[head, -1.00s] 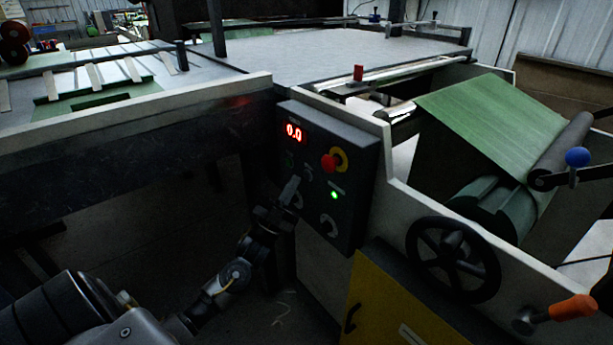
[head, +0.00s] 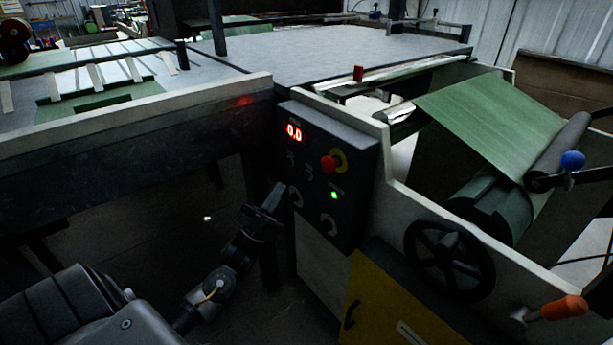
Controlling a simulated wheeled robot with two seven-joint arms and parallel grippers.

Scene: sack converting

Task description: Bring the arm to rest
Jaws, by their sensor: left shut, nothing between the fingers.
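My left gripper (head: 274,197) is in the lower middle of the head view, at the end of my left arm. It is shut with nothing in it. Its tip is just left of the lower left edge of the dark control panel (head: 351,209); I cannot tell the exact gap. The panel has a red display (head: 294,133) reading 0.0, a red stop button (head: 328,164) on yellow, a lit green lamp (head: 334,195) and several knobs. My right gripper is out of view.
A black handwheel (head: 449,258), an orange-handled lever (head: 563,308) and a blue knob (head: 572,160) stick out at right. A green web (head: 492,112) runs over rollers. The machine's long side rail (head: 130,115) spans the left. Dark open space lies below it.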

